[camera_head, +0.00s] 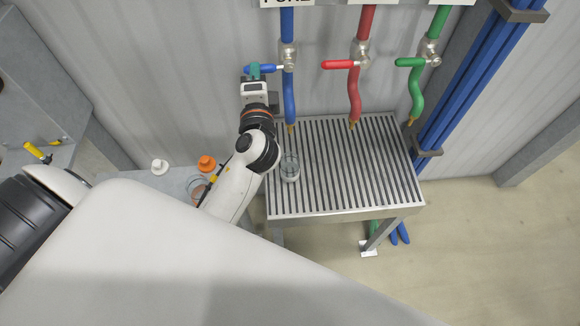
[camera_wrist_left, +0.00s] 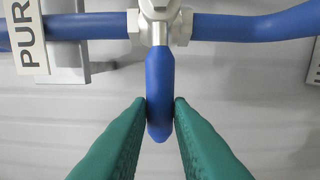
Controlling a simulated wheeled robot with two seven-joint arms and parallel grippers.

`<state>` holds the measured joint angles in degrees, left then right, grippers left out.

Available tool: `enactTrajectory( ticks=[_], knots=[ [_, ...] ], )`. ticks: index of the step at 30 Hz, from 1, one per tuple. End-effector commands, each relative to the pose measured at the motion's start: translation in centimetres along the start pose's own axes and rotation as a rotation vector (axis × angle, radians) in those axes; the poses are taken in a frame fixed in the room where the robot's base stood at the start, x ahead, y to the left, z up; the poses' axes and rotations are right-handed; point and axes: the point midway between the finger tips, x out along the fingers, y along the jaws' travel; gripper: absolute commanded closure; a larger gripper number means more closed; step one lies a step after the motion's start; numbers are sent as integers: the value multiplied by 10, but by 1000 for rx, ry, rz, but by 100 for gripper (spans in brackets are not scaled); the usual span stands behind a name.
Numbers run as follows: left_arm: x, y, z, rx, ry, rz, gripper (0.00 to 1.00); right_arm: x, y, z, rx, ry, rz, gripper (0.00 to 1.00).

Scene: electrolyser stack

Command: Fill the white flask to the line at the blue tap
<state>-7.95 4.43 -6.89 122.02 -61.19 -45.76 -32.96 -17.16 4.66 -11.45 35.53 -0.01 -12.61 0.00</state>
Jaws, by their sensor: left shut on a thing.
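The blue tap's handle (camera_head: 264,69) points left from its valve (camera_head: 288,56), across the blue pipe. My left gripper (camera_head: 255,70) is shut on this handle. In the left wrist view its green fingertips (camera_wrist_left: 160,103) press on both sides of the blue handle (camera_wrist_left: 158,80). A clear flask (camera_head: 289,168) with a whitish lower part stands upright on the slatted drain table (camera_head: 345,160), a little in front of the blue hose's outlet (camera_head: 291,128). Its line and water level are too small to tell. My right gripper is not in view.
Red (camera_head: 338,64) and green (camera_head: 410,62) tap handles are to the right. A side shelf (camera_head: 135,178) holds a white cap (camera_head: 159,166), an orange cap (camera_head: 206,163) and another clear vessel (camera_head: 196,187), partly hidden by my arm. The table's right half is clear.

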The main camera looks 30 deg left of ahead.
Motion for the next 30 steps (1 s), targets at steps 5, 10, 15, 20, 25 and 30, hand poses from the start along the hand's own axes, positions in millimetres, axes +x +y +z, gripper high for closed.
enactTrajectory(
  ticks=[5, 10, 15, 20, 25, 30],
  knots=[
    [0, -15, 2, -115, 1, -1, 100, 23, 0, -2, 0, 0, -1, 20],
    [0, -22, 3, -231, 0, 0, 100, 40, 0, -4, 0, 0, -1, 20],
    [0, -26, 4, -318, 0, -1, 100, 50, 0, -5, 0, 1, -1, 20],
    [0, -25, 4, -337, 0, -2, 100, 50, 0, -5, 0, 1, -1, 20],
    [0, -25, 4, -336, -1, -2, 100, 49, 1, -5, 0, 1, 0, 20],
    [0, -33, 6, -388, 0, -3, 100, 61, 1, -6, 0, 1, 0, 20]
  ],
)
